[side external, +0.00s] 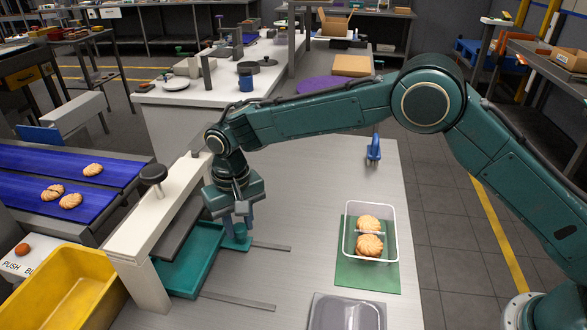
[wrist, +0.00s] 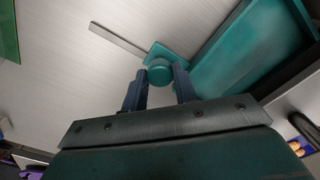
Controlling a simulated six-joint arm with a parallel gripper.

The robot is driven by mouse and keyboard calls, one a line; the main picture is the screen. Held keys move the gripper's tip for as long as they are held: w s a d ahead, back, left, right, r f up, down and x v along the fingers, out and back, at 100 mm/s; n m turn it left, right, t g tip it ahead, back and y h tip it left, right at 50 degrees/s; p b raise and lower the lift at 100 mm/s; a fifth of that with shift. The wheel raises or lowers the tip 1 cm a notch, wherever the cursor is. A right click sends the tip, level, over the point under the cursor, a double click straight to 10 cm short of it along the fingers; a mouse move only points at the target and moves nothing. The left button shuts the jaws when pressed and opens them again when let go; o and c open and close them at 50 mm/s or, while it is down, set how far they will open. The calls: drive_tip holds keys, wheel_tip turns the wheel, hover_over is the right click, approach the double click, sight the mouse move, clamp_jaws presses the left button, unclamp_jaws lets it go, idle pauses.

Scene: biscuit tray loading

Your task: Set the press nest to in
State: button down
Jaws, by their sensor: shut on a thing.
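The press nest (side external: 206,271) is a teal tray at the left of the bench, beside the press's pale frame (side external: 158,215) and partly beneath its dark plate (side external: 181,232). Its rails run out to the right, bare beyond the tray. In the wrist view the nest (wrist: 235,70) lies at the right, with its tab and round teal knob (wrist: 160,73). My gripper (side external: 238,226) points down at the nest's right side, shut on the knob, with one finger on each side of it (wrist: 160,85). The fingers partly hide the knob in the side view.
A clear bin with biscuits (side external: 346,236) stands on a green mat (side external: 365,275) to the right. A grey lidded tray (side external: 345,312) is at the front. A yellow crate (side external: 65,290) and blue conveyor (side external: 50,180) lie left. The bench between rails and mat is clear.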

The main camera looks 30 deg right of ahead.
drive_tip(key=shift+w+a+r, duration=0.1)
drive_tip(key=shift+w+a, duration=0.4)
drive_tip(key=shift+w, duration=0.05)
drive_tip(key=c, duration=1.1)
unclamp_jaws()
drive_tip(key=shift+r, duration=0.1)
wheel_tip(320, 180, up, 14)
drive_tip(key=shift+f, duration=0.2)
